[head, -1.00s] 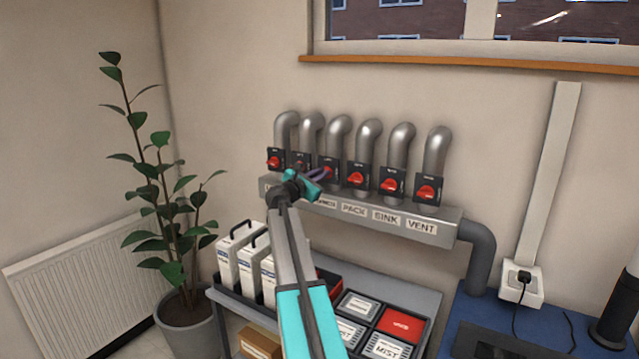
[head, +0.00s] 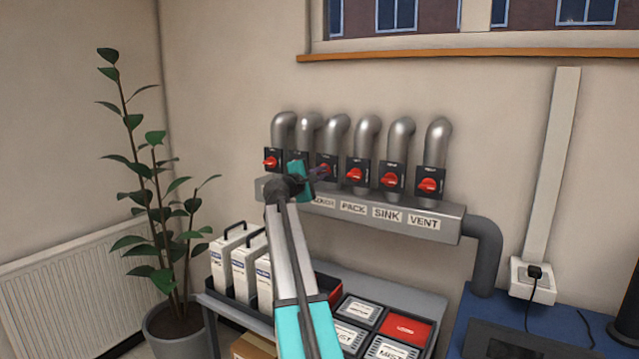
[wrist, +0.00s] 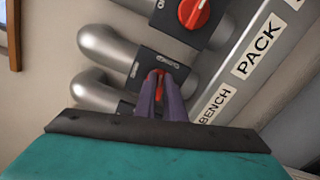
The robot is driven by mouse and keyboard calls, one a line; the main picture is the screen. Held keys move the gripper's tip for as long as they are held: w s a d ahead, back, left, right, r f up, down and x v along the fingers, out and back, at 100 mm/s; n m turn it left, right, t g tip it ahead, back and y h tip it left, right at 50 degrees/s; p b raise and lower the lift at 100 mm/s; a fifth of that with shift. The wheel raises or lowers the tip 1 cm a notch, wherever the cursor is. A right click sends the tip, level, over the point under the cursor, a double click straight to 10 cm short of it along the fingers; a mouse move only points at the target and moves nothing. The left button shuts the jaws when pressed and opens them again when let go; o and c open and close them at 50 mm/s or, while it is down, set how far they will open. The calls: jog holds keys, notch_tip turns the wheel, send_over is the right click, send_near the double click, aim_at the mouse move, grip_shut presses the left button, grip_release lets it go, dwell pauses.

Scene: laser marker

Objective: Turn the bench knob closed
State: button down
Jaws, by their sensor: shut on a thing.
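The bench knob is a red knob on a dark square plate (wrist: 146,66), third from the left in the head view. In the wrist view the BENCH label (wrist: 213,106) is beside it on the grey duct. My gripper (head: 321,171) reaches it from the left. Its two purple fingers (wrist: 160,82) are shut on the red bench knob (wrist: 160,71), with only a little red showing between and around them. The knob's exact angle is mostly hidden by the fingers.
Neighbouring red knobs, such as the PACK knob (head: 355,174), sit close on both sides under steel pipes (head: 399,138). The labelled duct (head: 440,222) runs below. A plant (head: 158,220) is at left.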

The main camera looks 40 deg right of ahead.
jog(key=shift+s+d+f+m+b, duration=0.1)
jog(key=shift+m+b, duration=0.7)
jog(key=shift+s+d+f+m+b, duration=0.1)
jog(key=shift+m+b, duration=0.65)
jog(key=shift+m, duration=0.05)
jog(key=shift+r, duration=0.1)
jog(key=c, duration=1.8)
grip_release()
jog(key=shift+c, duration=0.2)
jog(key=shift+w+a, duration=0.1)
jog(key=v, duration=1.3)
jog(key=shift+a, duration=0.4)
